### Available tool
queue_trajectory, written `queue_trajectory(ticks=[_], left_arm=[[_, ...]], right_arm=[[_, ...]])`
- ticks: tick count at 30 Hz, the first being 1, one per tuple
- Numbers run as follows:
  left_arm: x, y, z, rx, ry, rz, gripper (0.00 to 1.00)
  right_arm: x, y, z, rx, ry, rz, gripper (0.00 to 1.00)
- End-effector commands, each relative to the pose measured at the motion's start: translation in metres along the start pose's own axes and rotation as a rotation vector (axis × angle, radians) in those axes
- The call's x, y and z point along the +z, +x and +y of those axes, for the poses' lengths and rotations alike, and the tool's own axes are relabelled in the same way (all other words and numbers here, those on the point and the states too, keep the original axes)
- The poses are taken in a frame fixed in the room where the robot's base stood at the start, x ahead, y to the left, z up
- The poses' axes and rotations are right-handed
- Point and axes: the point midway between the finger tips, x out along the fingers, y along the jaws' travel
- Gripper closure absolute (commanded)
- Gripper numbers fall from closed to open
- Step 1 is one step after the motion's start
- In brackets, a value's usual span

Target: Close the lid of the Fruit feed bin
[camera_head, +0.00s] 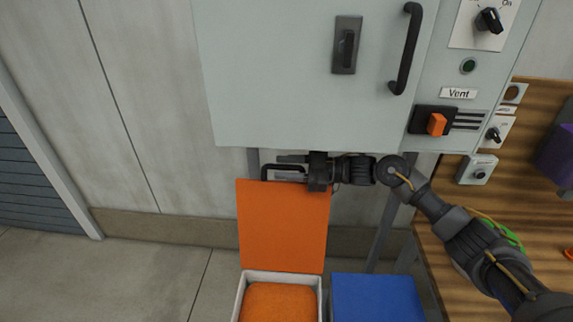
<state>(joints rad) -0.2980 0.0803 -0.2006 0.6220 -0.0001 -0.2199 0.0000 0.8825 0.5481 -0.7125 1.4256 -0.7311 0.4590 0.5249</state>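An orange lid (283,228) stands raised, roughly upright, behind an open bin (238,301) with a white rim and orange contents. No label naming it as Fruit feed is readable. A dark handle (266,169) shows at the lid's top edge. My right gripper (293,165) reaches in from the right, pointing left, at the top edge of the lid beside the handle. Its fingers overlap the handle in the picture, and I cannot tell whether they touch it or are shut on it. My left gripper is not in view.
A grey cabinet (275,75) hangs just above my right gripper. A bin with a closed blue lid (375,298) stands right of the open bin. A wooden panel (500,220) with switches is at the right. The floor at the left is clear.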

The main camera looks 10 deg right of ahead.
Motion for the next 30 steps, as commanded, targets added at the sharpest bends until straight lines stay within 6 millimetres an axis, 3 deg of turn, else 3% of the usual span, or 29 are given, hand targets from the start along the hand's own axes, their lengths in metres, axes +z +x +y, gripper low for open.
queue_trajectory(ticks=[6,15,23,30], left_arm=[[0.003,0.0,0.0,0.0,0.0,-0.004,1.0],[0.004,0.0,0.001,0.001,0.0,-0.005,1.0],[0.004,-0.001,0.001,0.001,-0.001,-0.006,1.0],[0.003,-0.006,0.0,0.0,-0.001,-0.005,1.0]], right_arm=[[0.0,0.0,0.0,0.0,0.0,0.0,0.64],[0.0,0.0,0.001,0.003,-0.001,0.0,1.0],[-0.003,0.0,0.001,0.004,-0.008,0.002,1.0],[-0.012,-0.001,-0.012,0.003,-0.053,0.004,1.0]])
